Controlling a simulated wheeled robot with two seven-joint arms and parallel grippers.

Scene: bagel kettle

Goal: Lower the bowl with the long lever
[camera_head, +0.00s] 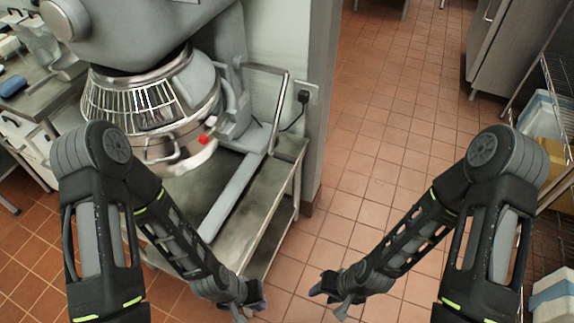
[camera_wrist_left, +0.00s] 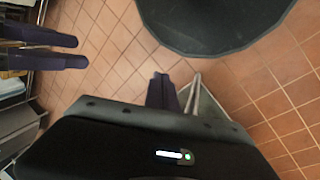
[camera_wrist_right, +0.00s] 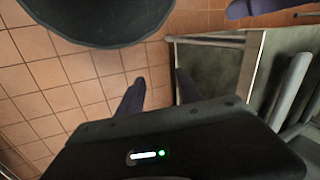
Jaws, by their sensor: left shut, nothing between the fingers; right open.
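The grey mixer's steel bowl (camera_head: 165,145) sits under the mixer head and its wire guard, at the upper left of the head view. A long bent metal lever (camera_head: 281,105) stands on the mixer's right side, near the wall. My left gripper (camera_head: 258,300) is low in the head view, in front of the bench and well apart from the lever. Its fingers (camera_wrist_left: 161,90) are together and empty. My right gripper (camera_head: 322,289) is just to its right over the floor. Its fingers (camera_wrist_right: 158,93) are spread with nothing between them.
The mixer stands on a low metal bench (camera_head: 258,232) with a shelf beneath. A wall corner (camera_head: 318,100) with a black plug (camera_head: 304,96) is right of the lever. A wire rack (camera_head: 560,75) with boxes is at the right. The tiled floor (camera_head: 385,130) between is clear.

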